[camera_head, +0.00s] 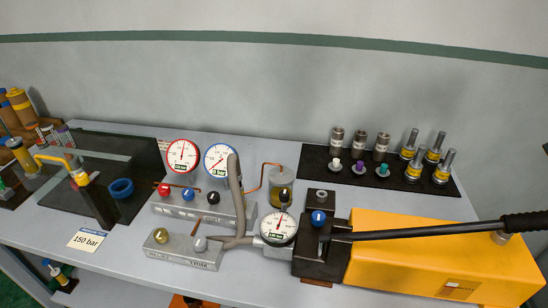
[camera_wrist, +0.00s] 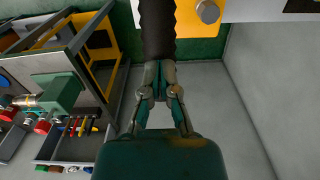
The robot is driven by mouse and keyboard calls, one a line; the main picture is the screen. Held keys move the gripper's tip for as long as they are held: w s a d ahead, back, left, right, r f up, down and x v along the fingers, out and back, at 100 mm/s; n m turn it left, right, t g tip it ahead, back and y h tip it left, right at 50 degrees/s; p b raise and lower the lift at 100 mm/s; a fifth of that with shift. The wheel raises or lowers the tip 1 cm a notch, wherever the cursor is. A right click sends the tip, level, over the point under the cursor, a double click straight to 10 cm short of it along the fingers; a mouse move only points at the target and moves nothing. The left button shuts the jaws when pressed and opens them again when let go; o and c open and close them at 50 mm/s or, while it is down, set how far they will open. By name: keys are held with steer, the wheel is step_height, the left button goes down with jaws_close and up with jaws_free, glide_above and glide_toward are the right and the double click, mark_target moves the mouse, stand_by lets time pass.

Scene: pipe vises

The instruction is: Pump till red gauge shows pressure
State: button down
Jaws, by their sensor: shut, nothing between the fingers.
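The red-rimmed gauge (camera_head: 182,155) stands on the left of the metal valve block; its needle points roughly straight up, and its small readout is too small to read surely. The yellow hand pump (camera_head: 440,255) is at the front right. Its black lever (camera_head: 420,231) lies nearly level, with its grip at the right edge. In the wrist view my gripper (camera_wrist: 158,70) has its fingers together, empty, with the black lever grip (camera_wrist: 157,25) just beyond the tips. I cannot tell whether they touch. My gripper is not visible in the head view.
The blue-rimmed gauge (camera_head: 220,160) reads 0 bar. A black-rimmed gauge (camera_head: 278,228) sits beside the pump head. Red, blue and black knobs top the valve block (camera_head: 185,208). A card (camera_head: 88,240) says 150 bar. Fittings stand on a black mat (camera_head: 312,155) behind.

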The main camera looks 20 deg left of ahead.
steer(key=shift+f, duration=0.25)
steer(key=shift+d+f, duration=0.2)
steer(key=shift+f, duration=0.45)
steer(key=shift+d+f, duration=0.2)
steer(key=shift+f, duration=0.5)
steer(key=shift+d+f, duration=0.15)
steer(key=shift+f, duration=0.5)
steer(key=r, duration=0.1)
steer(key=a+r, duration=0.1)
steer(key=r, duration=0.2)
steer(key=shift+a+r, duration=0.25)
steer(key=shift+r, duration=0.4)
